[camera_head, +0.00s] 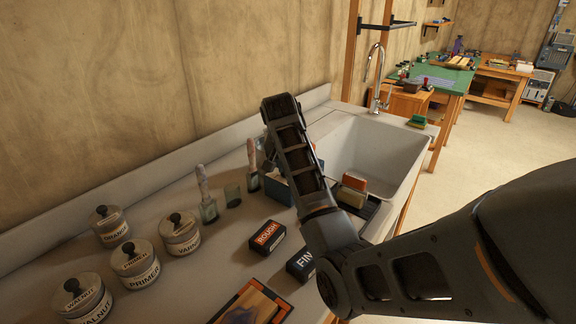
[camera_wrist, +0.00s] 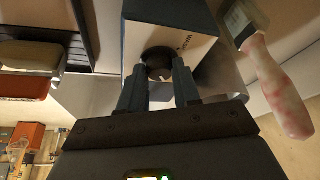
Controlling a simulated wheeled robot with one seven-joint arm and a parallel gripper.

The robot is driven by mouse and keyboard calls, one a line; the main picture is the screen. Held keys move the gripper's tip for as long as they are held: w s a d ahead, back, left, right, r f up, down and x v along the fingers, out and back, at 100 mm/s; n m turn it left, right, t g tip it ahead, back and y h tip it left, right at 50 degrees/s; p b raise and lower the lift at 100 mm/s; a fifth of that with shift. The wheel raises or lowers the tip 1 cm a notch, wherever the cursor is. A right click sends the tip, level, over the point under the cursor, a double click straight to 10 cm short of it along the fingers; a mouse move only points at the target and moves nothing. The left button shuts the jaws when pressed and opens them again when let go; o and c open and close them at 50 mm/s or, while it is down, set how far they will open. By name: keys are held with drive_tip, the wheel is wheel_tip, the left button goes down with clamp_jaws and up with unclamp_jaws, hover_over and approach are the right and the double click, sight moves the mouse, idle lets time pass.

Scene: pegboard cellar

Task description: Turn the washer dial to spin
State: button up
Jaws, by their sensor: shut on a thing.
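The washer is a blue box with a pale front panel (camera_wrist: 195,42) in the wrist view. Its dark round dial (camera_wrist: 158,60) sits on that panel, with small lettering beside it that I cannot read surely. My gripper (camera_wrist: 160,84) has one finger on each side of the dial and is shut on it. The dial's pointer and setting are not clear. In the head view a blue part of the washer (camera_head: 276,187) shows behind my arm. The dial and my gripper's fingers are hidden there.
A brush (camera_wrist: 275,85) stands close beside the washer. Lidded jars (camera_head: 140,262), a black ROUGH block (camera_head: 267,237) and a FINE block (camera_head: 300,265) are on the counter (camera_head: 185,290). A sink (camera_head: 375,150) with a tap (camera_head: 375,75) lies beyond.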

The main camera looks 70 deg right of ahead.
drive_tip(key=o, duration=1)
drive_tip(key=shift+o, duration=0.2)
drive_tip(key=v, duration=0.7)
drive_tip(key=shift+r, duration=0.4)
drive_tip(key=shift+a, duration=0.1)
